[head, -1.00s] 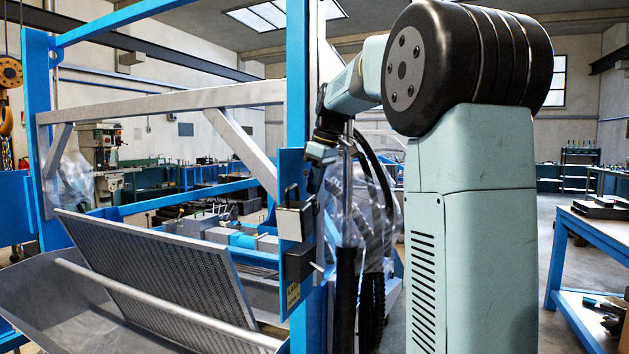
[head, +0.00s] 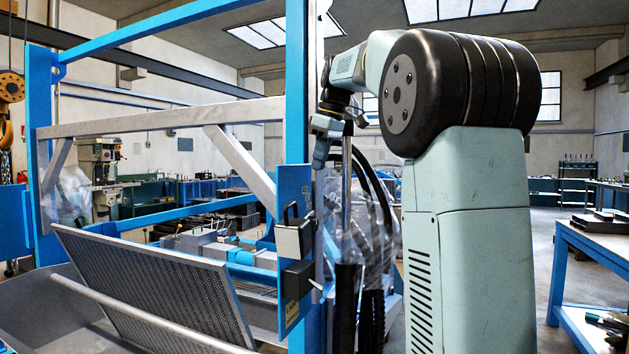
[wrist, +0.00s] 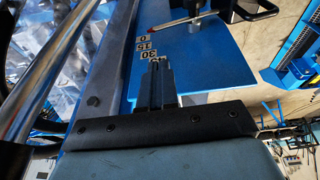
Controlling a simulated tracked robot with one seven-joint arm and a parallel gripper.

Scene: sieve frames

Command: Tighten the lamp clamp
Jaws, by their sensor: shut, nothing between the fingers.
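No lamp clamp can be told for certain in either view. A blue plate (head: 291,208) on the frame's post carries a pale block with a black handle (head: 292,238) and a dark block with a short pin lever (head: 297,281). In the wrist view the blue plate (wrist: 225,62) has labels 0, 15 and 30 (wrist: 147,48), a pale pointer with a red part (wrist: 171,24) and a black handle (wrist: 252,10). My gripper (wrist: 157,64) is shut and empty, its fingertips by the 30 label; contact cannot be told. In the head view my gripper (head: 320,152) is above the plate's upper right side.
A blue post (head: 297,90) and a grey crossbar (head: 160,116) stand beside my arm. A perforated sieve panel (head: 150,285) leans below. A metal rod (wrist: 40,70) runs close along the wrist view's left side. A workbench (head: 590,240) stands at right.

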